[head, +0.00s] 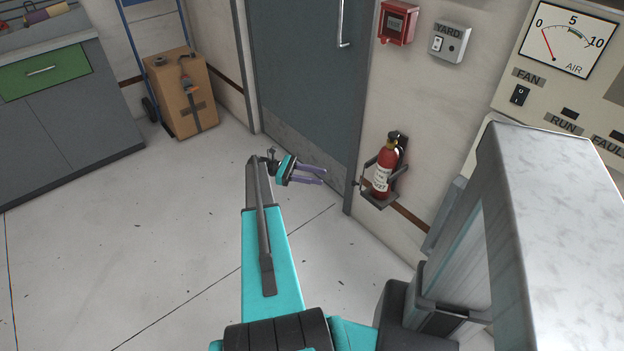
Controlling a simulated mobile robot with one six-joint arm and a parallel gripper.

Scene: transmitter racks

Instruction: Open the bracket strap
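A red fire extinguisher (386,167) with a white label stands upright in a dark wall bracket (379,200) right of the door. Thin dark bracket parts run around its sides. The strap is too small to tell clearly, nor whether it is shut. My gripper (324,176) has two purple fingers that point right, towards the extinguisher. The fingers are apart with nothing between them. In the picture a clear gap lies between the fingertips and the bracket, with the grey door behind them.
The grey door (305,80) has a metal pull handle (343,25). A red call box (397,22) and a YARD switch box (450,43) are above the extinguisher. A cabinet (75,115) and a carton (172,100) on a blue hand truck stand left. The floor between is clear.

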